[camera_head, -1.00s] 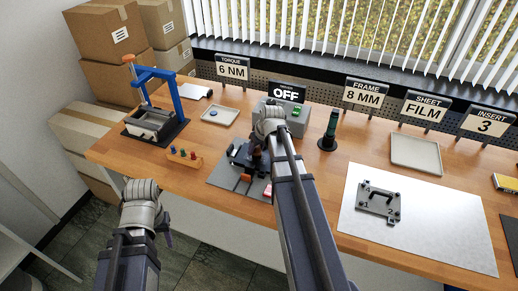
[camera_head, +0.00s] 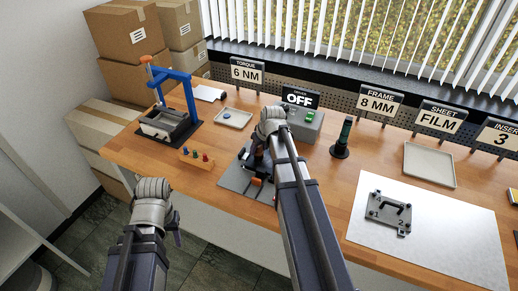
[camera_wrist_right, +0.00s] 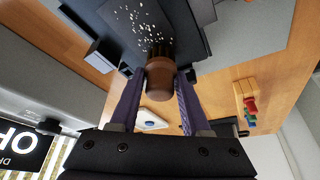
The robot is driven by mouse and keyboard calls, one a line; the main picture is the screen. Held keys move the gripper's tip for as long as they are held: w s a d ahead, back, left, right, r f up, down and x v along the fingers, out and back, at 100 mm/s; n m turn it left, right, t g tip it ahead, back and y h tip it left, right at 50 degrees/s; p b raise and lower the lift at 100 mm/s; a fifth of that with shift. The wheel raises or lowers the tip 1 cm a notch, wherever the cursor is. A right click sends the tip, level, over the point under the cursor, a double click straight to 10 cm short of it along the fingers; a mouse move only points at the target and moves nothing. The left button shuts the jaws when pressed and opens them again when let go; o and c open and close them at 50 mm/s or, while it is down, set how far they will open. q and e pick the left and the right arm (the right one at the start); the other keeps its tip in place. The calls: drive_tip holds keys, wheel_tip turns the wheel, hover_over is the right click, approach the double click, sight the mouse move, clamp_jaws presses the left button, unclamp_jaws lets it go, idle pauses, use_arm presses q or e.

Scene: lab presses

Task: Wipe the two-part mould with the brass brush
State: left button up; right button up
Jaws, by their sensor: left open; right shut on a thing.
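My right gripper (camera_wrist_right: 160,78) is shut on the brass brush (camera_wrist_right: 160,86), held by its brown round handle. The dark bristles point at a dark mould face (camera_wrist_right: 135,22) with scattered white specks; I cannot tell whether they touch it. In the head view my right gripper (camera_head: 258,158) is over the mould's place on a grey mat (camera_head: 232,180), and my arm hides much of it. A dark plate with a handle, marked 1 and 2 (camera_head: 385,212), lies on a white sheet. My left gripper (camera_head: 174,228) is open and empty, in front of the bench edge.
A blue-framed press (camera_head: 183,95) stands at the left. A rack with small coloured pegs (camera_head: 196,158) sits before it. The white sheet (camera_head: 450,245) has free room.

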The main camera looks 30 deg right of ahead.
drive_tip(key=shift+r+p, duration=2.45)
drive_tip(key=shift+r, duration=0.3)
wheel_tip(320, 180, up, 3)
drive_tip(key=p, duration=0.3)
drive_tip(key=shift+f, duration=0.1)
